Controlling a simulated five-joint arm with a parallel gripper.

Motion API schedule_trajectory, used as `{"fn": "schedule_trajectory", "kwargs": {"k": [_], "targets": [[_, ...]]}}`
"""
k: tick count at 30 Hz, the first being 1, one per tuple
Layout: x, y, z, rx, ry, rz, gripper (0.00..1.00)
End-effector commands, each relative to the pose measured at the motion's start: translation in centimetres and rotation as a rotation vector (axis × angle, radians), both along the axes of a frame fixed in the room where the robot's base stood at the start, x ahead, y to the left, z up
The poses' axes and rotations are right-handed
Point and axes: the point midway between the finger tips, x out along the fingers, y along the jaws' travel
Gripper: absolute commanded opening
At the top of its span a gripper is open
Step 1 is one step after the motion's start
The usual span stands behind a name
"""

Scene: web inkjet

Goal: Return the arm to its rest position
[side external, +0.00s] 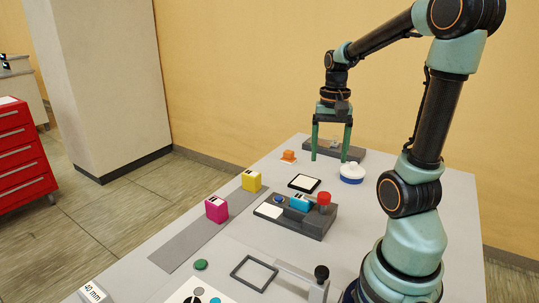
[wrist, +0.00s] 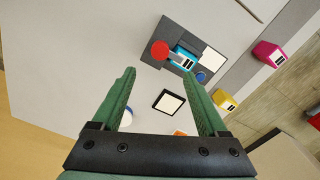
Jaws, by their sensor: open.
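My gripper (side external: 331,143) has two green fingers, apart and with nothing between them. In the side external view it points down above the far part of the table, near a blue and white round object (side external: 352,172). In the wrist view the open fingers (wrist: 163,92) reach over the table, with a dark-framed white pad (wrist: 169,102) on the table below. My arm stands at the right of the side external view, raised and bent over the table.
The grey table (side external: 150,255) holds a dark station (side external: 312,222) with a cyan block and red knob, magenta (side external: 216,209) and yellow (side external: 251,181) blocks, an orange piece (side external: 289,155), a grey fixture (side external: 350,154) at the back and a black-knobbed lever (side external: 321,273). A red cabinet (side external: 22,155) stands left.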

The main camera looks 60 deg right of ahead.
Motion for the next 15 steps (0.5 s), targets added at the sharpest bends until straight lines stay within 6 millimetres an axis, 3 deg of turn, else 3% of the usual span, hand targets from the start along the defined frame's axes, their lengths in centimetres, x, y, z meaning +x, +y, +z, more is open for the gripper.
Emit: {"fn": "schedule_trajectory", "kwargs": {"k": [11,15], "targets": [[0.0,0.0,0.4,0.000,0.000,0.001,0.76],[0.9,1.3,0.8,-0.022,-0.024,0.073,0.76]]}}
